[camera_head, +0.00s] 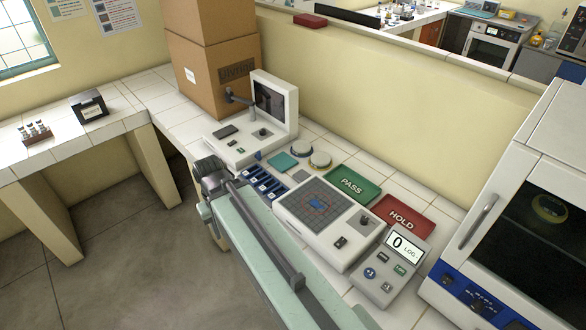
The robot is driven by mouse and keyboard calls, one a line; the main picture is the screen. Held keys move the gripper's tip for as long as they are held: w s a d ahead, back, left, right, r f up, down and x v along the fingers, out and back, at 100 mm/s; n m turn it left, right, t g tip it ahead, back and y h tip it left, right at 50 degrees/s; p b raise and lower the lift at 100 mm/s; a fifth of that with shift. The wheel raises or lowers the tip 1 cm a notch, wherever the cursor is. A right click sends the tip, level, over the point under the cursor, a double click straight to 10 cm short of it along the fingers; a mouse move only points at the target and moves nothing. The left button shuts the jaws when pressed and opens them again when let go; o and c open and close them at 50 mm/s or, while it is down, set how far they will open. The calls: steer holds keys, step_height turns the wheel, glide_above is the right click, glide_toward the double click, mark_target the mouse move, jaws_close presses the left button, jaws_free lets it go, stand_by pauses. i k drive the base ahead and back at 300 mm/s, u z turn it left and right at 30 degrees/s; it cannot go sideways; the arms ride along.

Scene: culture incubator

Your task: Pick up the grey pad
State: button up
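A small flat grey pad (301,175) lies on the white tiled counter, between a teal square pad (283,162) and the large white console (330,215). Its top looks bare. My arm comes in from the bottom edge and reaches up and left, to the left of the console. Its dark joint is left of the blue rack. I cannot make out gripper fingers in this view; they are hidden or out of sight.
A blue slotted rack (264,186) and two round lidded dishes (320,159) are near the pad. Green PASS (352,186) and red HOLD (405,216) mats lie to the right. A monitor device (265,125) stands behind; an incubator (520,220) stands at the right.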

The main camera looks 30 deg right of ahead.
mark_target(302, 175)
steer(key=u, duration=0.15)
steer(key=i, duration=1)
steer(key=u, duration=0.15)
